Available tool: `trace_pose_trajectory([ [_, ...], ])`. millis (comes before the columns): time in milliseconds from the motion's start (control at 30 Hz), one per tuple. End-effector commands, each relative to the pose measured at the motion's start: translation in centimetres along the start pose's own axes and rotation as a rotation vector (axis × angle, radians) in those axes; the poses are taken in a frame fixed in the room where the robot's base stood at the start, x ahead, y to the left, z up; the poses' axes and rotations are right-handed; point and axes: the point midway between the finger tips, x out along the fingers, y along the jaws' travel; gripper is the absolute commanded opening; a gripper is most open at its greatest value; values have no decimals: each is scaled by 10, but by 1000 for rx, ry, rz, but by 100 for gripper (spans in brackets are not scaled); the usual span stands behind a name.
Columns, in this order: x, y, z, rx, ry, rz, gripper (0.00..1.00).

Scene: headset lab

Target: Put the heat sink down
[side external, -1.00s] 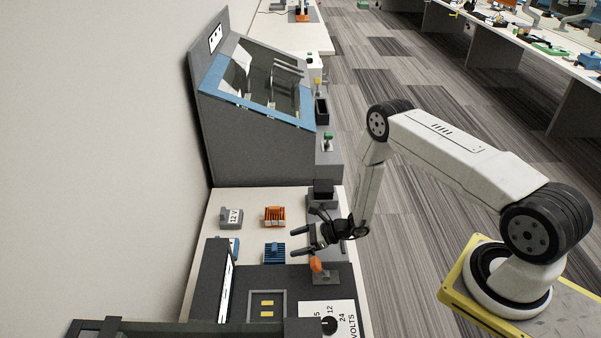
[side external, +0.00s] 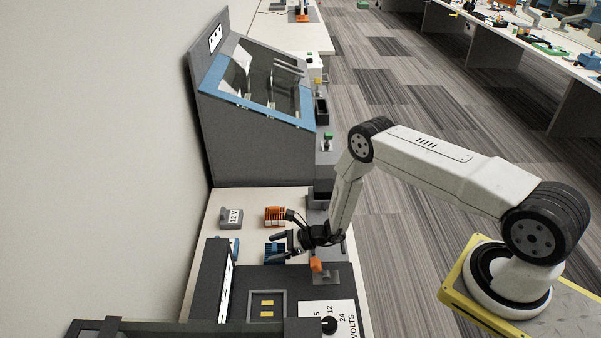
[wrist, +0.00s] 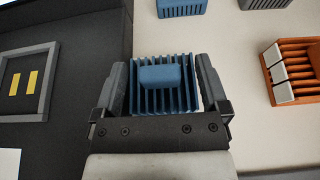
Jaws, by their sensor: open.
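A blue finned heat sink (wrist: 163,82) sits on the pale bench top between the spread jaws of my gripper (wrist: 160,62) in the wrist view. Pale bench shows in the gaps between the jaws and the heat sink, so the jaws are open around it and not gripping. In the side view my gripper (side external: 271,250) is low over the bench, and the blue heat sink (side external: 272,246) is partly hidden behind its fingers.
An orange finned block (side external: 274,215) and a grey block marked 12 V (side external: 231,217) stand behind the heat sink. A dark panel (side external: 247,283) with a framed recess lies in front. An orange knob (side external: 315,265) is close beside my gripper.

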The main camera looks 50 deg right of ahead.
Motion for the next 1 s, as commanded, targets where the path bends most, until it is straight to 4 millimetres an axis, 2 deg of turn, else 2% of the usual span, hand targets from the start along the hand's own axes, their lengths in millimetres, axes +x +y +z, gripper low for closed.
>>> trace_pose_trajectory([
  [133,6,0,0,0,1,1,94],
  [600,6,0,0,0,0,0,94],
  [633,6,0,0,0,0,0,91],
  [667,6,0,0,0,0,0,81],
  [900,6,0,0,0,0,0,5],
  [933,6,0,0,0,0,0,0],
  [1000,6,0,0,-1,-1,0,0],
])
